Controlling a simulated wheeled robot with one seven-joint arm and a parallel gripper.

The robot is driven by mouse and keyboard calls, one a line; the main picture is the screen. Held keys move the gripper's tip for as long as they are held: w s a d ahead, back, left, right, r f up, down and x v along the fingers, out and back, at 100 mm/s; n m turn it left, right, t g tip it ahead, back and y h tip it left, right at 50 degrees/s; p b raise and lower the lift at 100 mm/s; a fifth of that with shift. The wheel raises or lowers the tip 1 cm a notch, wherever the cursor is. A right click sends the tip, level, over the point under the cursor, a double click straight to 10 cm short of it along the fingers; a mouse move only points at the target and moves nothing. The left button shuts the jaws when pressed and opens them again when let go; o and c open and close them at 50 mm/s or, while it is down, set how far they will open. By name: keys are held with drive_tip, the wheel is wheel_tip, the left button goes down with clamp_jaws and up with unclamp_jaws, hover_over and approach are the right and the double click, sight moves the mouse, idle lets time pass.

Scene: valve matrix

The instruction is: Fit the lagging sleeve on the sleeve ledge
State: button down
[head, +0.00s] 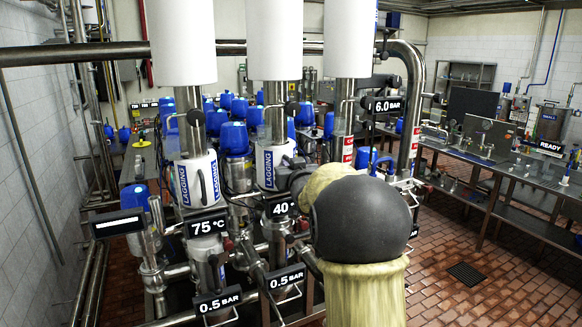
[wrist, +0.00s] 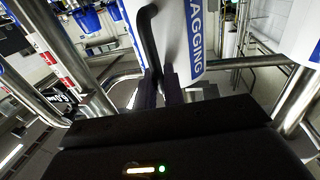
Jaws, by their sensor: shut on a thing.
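A white lagging sleeve with a blue LAGGING label (head: 269,164) is at the middle upright pipe in the head view. I cannot tell whether it is around the pipe or in front of it. In the wrist view the sleeve (wrist: 187,48) fills the upper middle, tilted in the picture, with a black bar handle (wrist: 147,36). My gripper (wrist: 161,88) is shut on that handle. In the head view my arm hides the fingers. A second lagging sleeve (head: 195,180) is on the left upright pipe. I cannot make out the sleeve ledge.
Signs reading 75 °C (head: 208,226), 40 (head: 281,208) and 6.0 BAR (head: 387,106) stand among the pipes. Large white cylinders (head: 272,40) cover the pipes above. The right pipe carries red and white labels (head: 347,150). A steel bench (head: 500,150) stands right; tiled floor lies between.

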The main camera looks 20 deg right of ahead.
drive_tip(key=shift+f+b, duration=0.3)
drive_tip(key=shift+b, duration=0.1)
idle(0.5)
drive_tip(key=c, duration=1.4)
unclamp_jaws()
drive_tip(key=shift+c, duration=0.2)
drive_tip(key=s+a+b, duration=0.2)
drive_tip(key=s+b, duration=0.4)
drive_tip(key=s, duration=1.1)
drive_tip(key=shift+a, duration=0.4)
drive_tip(key=shift+s, duration=0.15)
drive_tip(key=s+a+f+g+y, duration=0.15)
drive_tip(key=a+f+g, duration=0.25)
drive_tip(key=f, duration=0.7)
drive_tip(key=s+a+f+g, duration=0.3)
drive_tip(key=a+f+g, duration=0.1)
drive_tip(key=f, duration=0.7)
drive_tip(key=s+a+f+n+g, duration=0.1)
drive_tip(key=s+a+f+g, duration=0.2)
drive_tip(key=s+f, duration=0.3)
drive_tip(key=s+a+f+g+y, duration=0.1)
drive_tip(key=s+a+f+g, duration=0.2)
drive_tip(key=s, duration=0.4)
wheel_tip(320, 180, down, 3)
drive_tip(key=shift+a+r+n+g, duration=0.1)
drive_tip(key=shift+a+n+g, duration=0.3)
drive_tip(key=shift+g, duration=0.2)
